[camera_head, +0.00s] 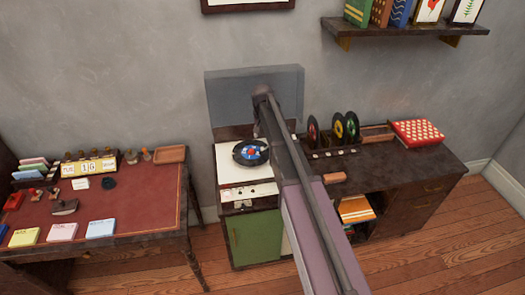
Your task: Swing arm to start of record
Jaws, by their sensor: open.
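The record player (228,172) has a white top and stands on a green-fronted cabinet. A black record (241,157) with a blue and red label lies flat on it. The clear lid (228,100) stands raised behind. The player's tone arm cannot be made out; my own arm covers the right side of the deck. My gripper (258,130) hangs at the far end of my arm, small and dark, appearing just above the record's upper right edge in the picture. It is open, with nothing seen in it. Whether it touches anything cannot be told.
At right, a dark cabinet (387,165) holds several upright records (338,130) and a red patterned box (418,132). At left stands a red-topped desk (130,205) with small items. A shelf (400,27) with books is above. Wooden floor (440,240) shows at lower right.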

